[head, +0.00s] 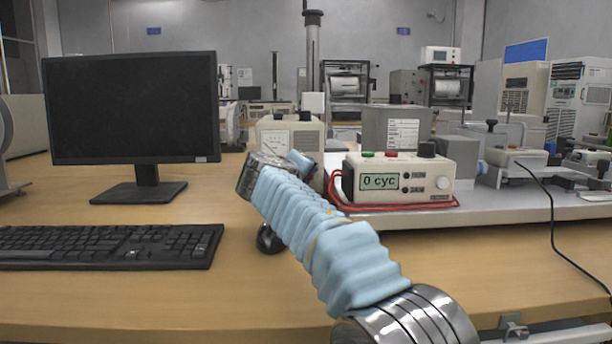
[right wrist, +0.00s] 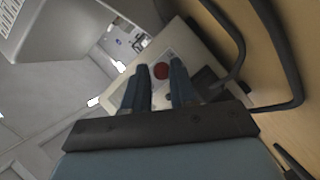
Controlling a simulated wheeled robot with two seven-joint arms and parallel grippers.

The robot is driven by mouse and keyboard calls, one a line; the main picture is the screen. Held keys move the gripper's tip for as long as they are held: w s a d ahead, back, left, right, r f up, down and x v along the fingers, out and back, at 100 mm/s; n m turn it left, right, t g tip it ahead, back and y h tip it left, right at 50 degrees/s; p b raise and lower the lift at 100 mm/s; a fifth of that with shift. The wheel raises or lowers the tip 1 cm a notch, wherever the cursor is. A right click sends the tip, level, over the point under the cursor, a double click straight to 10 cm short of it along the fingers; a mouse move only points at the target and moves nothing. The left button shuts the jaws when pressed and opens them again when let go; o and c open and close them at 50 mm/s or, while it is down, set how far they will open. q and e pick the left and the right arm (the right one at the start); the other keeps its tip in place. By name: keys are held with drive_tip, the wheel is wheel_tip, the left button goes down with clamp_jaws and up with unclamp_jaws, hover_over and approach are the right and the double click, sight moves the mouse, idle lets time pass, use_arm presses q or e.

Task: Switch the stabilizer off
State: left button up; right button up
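In the head view the right gripper (head: 283,166) covers the lower front of the box. Contact cannot be told. My left gripper is out of view.
A counter box (head: 398,178) reading "0 cyc", with red wires, stands just right of my right gripper. A monitor (head: 133,105), keyboard (head: 110,246) and dark mouse (head: 268,239) are left. A black cable (right wrist: 285,60) loops beside the stabilizer. The front desk is mostly clear.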

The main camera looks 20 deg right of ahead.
drive_tip(key=shift+s, duration=0.1)
drive_tip(key=b+v, duration=0.1)
drive_tip(key=v, duration=1.2)
drive_tip(key=shift+s+a, duration=0.2)
drive_tip(key=shift+a, duration=0.1)
